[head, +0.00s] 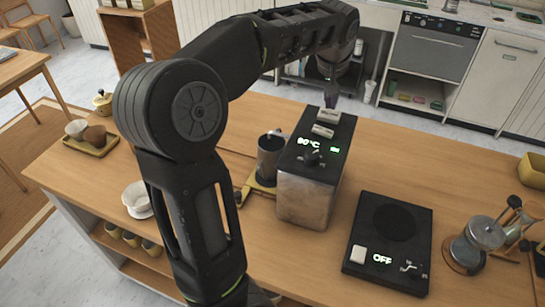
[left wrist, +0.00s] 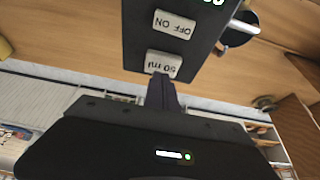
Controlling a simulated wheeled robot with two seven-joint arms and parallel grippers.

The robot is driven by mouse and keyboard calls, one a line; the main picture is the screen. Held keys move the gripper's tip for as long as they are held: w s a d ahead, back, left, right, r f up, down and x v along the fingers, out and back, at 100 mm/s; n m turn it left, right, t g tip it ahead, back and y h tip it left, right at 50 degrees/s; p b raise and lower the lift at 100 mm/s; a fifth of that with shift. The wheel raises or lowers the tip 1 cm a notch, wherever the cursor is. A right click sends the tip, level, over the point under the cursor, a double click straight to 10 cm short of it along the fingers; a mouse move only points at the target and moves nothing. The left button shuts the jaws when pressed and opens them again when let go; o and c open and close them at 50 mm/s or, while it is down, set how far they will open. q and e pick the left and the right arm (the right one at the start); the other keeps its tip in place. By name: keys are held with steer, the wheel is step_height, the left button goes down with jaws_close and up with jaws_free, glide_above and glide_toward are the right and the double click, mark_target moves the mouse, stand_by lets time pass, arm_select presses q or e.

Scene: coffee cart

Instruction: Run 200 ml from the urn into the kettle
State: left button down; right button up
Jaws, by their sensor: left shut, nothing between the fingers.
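The urn (head: 310,195) is a metal box with a black top on the wooden counter. My right gripper is out of view.
A black hot plate (head: 420,220) reading OFF lies right of the urn. A glass press (head: 478,243) stands at the far right, with a yellow container (head: 533,170) behind it. A white dripper (head: 137,199) and a tray with cups (head: 92,147) are on the left.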

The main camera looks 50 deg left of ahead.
arm_select(q)
steer(key=shift+f+b, duration=0.7)
steer(key=shift+f, duration=0.2)
steer(key=shift+r, duration=0.15)
steer(key=shift+r+p, duration=0.75)
steer(key=shift+r, duration=0.05)
stand_by(1.2)
steer(key=shift+r+p, duration=1.9)
steer(key=shift+r, duration=0.65)
steer(key=shift+f, duration=0.1)
